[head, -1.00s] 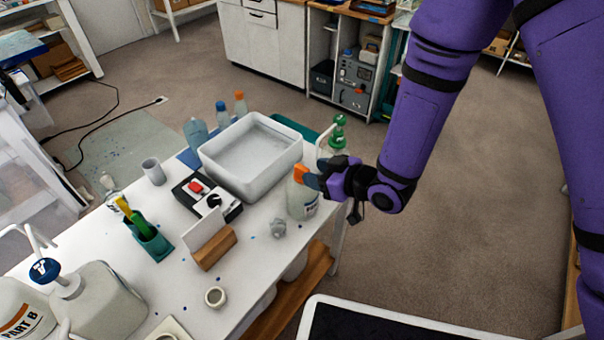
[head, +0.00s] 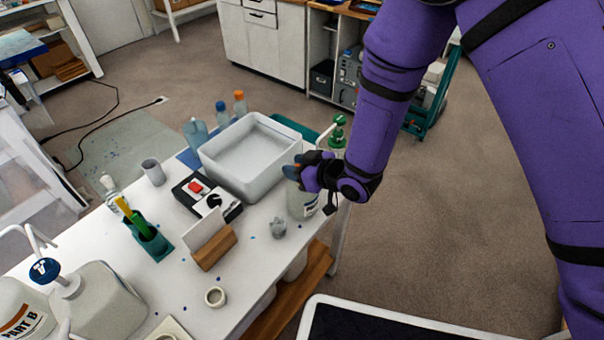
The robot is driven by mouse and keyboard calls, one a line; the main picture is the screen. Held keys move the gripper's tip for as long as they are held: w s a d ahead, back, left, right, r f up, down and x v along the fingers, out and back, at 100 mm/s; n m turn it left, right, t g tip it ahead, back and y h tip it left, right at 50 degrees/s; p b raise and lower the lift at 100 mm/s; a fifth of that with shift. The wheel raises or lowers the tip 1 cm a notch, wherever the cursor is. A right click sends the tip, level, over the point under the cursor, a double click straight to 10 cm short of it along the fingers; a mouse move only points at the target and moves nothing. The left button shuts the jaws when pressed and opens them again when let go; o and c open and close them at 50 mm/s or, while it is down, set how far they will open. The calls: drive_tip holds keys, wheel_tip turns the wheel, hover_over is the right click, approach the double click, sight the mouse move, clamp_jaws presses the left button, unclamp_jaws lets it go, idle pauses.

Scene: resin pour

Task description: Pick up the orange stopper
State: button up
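A white bottle with a label (head: 303,203) stands at the right edge of the white table. Its orange top, seen clearly a second ago, is now mostly hidden behind my gripper, with only a small orange patch showing. My gripper (head: 295,172) is at the top of this bottle, with its dark fingertips around or in front of the orange part. I cannot tell whether the fingers touch or grip it. A second orange top (head: 239,95) sits on a small bottle at the table's back.
A grey-white tub (head: 225,172) stands just left of the bottle. A green-topped bottle (head: 338,130) is behind my gripper. A small grey lump (head: 278,228) and a wooden block with a white card (head: 215,250) lie nearer. The floor on the right is open.

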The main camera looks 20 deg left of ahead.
sight(296, 164)
clamp_jaws()
drive_tip(key=shift+d, duration=0.1)
wheel_tip(296, 164, up, 14)
drive_tip(key=shift+f, duration=0.2)
idle(0.9)
